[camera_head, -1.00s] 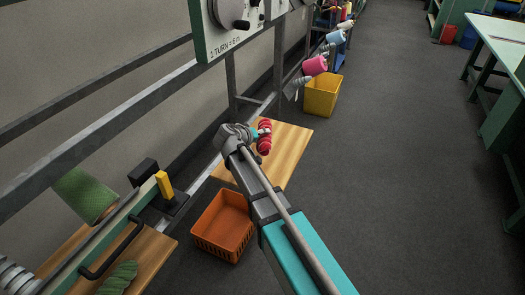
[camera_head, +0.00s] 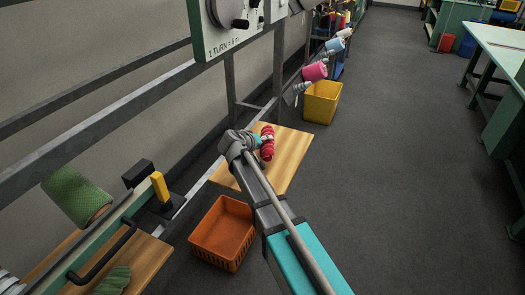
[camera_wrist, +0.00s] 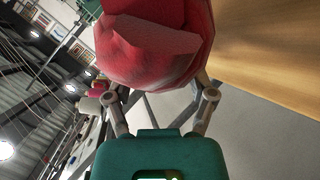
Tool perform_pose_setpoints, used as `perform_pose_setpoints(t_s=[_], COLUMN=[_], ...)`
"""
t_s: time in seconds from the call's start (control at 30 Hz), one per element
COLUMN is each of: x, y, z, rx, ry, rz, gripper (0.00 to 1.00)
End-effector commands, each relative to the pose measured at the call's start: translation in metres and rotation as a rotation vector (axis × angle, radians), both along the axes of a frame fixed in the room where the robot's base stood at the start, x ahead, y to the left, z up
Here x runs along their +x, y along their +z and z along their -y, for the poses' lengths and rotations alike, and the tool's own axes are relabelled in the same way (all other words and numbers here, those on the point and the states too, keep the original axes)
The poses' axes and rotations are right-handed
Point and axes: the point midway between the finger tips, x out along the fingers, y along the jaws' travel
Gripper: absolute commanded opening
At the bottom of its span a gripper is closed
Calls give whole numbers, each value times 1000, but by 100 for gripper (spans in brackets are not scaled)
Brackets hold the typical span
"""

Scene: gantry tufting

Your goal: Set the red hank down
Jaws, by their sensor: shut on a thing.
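The red hank (camera_head: 267,143) is in my gripper (camera_head: 260,141), over the light wooden board (camera_head: 291,155) in the head view. A pale band shows around the hank's middle. In the wrist view the red hank (camera_wrist: 158,40) fills the top centre, between the fingers of my gripper (camera_wrist: 160,88). The wooden board (camera_wrist: 275,50) shows close by on the right there. My gripper is shut on the hank. I cannot tell whether the hank touches the board. The fingertips are largely hidden behind the hank.
An orange crate (camera_head: 222,262) stands below the board, beside my arm. A yellow bin (camera_head: 321,102) stands beyond the board, near a pink cone (camera_head: 315,71). A green cone (camera_head: 76,196) and a yellow handle (camera_head: 160,186) are at left.

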Motion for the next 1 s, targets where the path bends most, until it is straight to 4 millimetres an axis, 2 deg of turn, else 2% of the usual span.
perform_pose_setpoints(t_s=[0.2,0.4,0.97,1.0], x=[3,3,3,3], y=[-22,-34,-38,-38], z=[1,0,0,0], rx=[0,0,0,1], ry=[1,1,2,1], rz=[1,1,0,0], gripper=[21,21,21,73])
